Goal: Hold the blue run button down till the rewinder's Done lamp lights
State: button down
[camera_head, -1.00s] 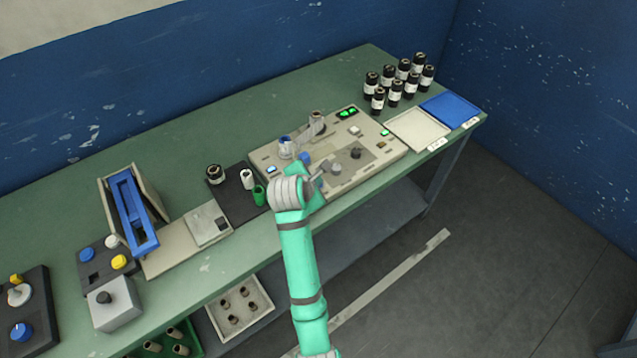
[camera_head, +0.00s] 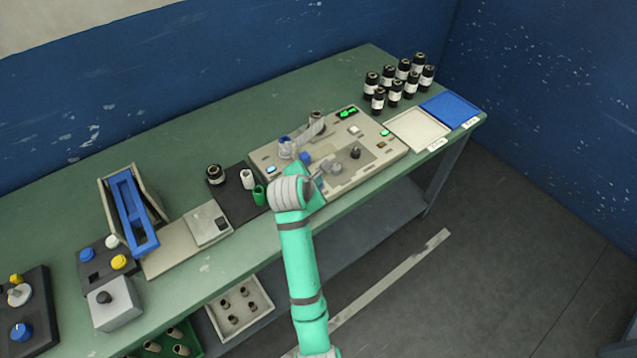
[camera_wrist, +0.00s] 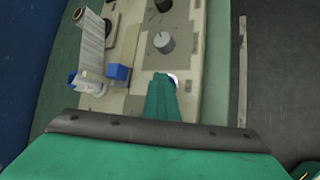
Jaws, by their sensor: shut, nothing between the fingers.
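The rewinder (camera_head: 372,168) is a beige panel on the green bench. My gripper (camera_wrist: 163,80) is shut and points down at the panel's near edge in the wrist view; in the head view my wrist hides its tips. A small white and bluish round piece (camera_wrist: 174,78) shows at the fingertips, mostly covered; it may be the run button, and I cannot tell how far it is pressed. A green display (camera_head: 347,113) and a small green lamp (camera_head: 385,132) are lit. Their labels are too small to read, so I cannot tell which is Done.
Clear film (camera_wrist: 92,45) runs from a dark-cored roll to a pale spool by a blue block (camera_wrist: 117,72). A grey knob (camera_wrist: 163,42) stands near my fingers. Black bottles (camera_head: 396,88), a cream tray (camera_head: 418,131) and a blue tray (camera_head: 450,109) are at the right.

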jog(key=shift+r, duration=0.85)
jog(key=shift+r, duration=2.5)
